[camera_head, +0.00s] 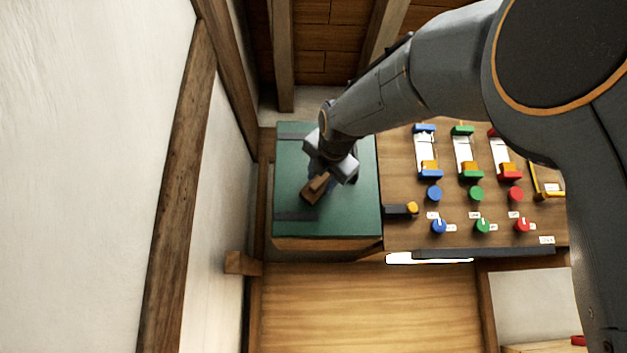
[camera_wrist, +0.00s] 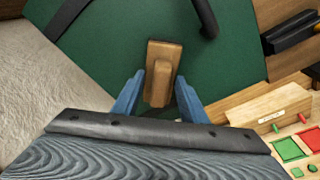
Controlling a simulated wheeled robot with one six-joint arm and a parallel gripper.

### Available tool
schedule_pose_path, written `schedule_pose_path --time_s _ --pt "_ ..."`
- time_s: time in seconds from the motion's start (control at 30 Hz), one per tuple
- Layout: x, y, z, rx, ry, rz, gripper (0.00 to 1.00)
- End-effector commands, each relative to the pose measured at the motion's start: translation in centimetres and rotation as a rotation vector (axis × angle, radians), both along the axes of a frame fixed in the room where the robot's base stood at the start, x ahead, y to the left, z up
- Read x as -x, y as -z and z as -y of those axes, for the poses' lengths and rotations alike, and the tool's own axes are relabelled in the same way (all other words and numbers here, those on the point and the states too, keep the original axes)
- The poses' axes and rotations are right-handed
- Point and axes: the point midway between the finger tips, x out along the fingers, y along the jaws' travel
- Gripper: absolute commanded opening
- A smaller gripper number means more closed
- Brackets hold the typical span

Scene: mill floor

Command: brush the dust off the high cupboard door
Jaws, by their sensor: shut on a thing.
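The high cupboard door (camera_head: 355,215) is a dark green panel with dark straps near its upper and lower left edges; it looks shut. It fills much of the wrist view (camera_wrist: 110,60), where a black curved handle (camera_wrist: 206,15) shows at the top. My gripper (camera_head: 322,172) is in front of the door. In the wrist view its blue fingers (camera_wrist: 158,92) are shut on a brown wooden brush (camera_wrist: 163,60). The brush (camera_head: 313,190) lies against or just off the door's middle; I cannot tell whether it touches. Its bristles are hidden. I can make out no clear dust patch.
Right of the door is a wooden panel (camera_head: 395,235) with blue, green and red sliders and knobs. A black and yellow lever (camera_head: 402,209) sits by the door's right edge. A white wall (camera_head: 90,180) and timber post (camera_head: 178,190) stand left. My arm crosses the upper right.

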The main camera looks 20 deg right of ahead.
Motion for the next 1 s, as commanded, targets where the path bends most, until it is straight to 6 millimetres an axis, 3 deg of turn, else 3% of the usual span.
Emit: schedule_pose_path --time_s 0.2,0.57,1.0 --pt "0.4 0.0 1.2 -0.001 0.001 0.001 0.21" --pt "0.7 -0.1 1.1 -0.001 -0.001 0.002 0.21" --pt "4.3 -0.1 -0.1 0.000 -0.001 0.004 0.21"
